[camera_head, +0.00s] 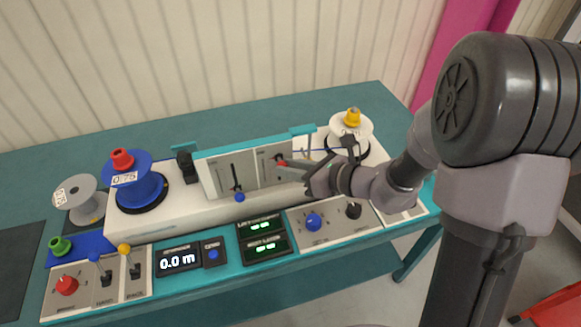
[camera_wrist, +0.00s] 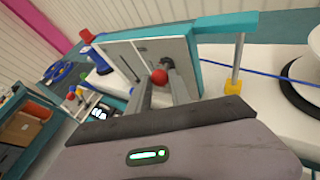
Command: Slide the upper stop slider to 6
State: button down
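An upright grey panel (camera_head: 213,180) on the white machine housing carries two vertical sliders. The left slider has a blue knob (camera_head: 239,197) low on its slot. The right slider has a red knob (camera_head: 282,163), which also shows in the wrist view (camera_wrist: 159,77). The scale marks and labels are too small to read, so I cannot tell which is the upper stop. My gripper (camera_head: 291,165) is at the red knob, reaching from the right. In the wrist view its two fingers (camera_wrist: 160,84) stand apart on either side of the red knob; whether they press on it is unclear.
A teal bar (camera_head: 302,130) tops the panel's right side. A blue reel (camera_head: 142,186) stands left, a white reel (camera_head: 363,130) right, with a blue cable between. Front consoles carry a red dial (camera_head: 67,286), a blue dial (camera_head: 313,221) and a 0.0 m display (camera_head: 178,260).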

jog(key=c, duration=2)
grip_release()
grip_shut()
jog(key=shift+f+b, duration=0.95)
jog(key=shift+f, duration=0.15)
jog(key=o, duration=0.9)
grip_release()
jog(key=shift+r, duration=0.1)
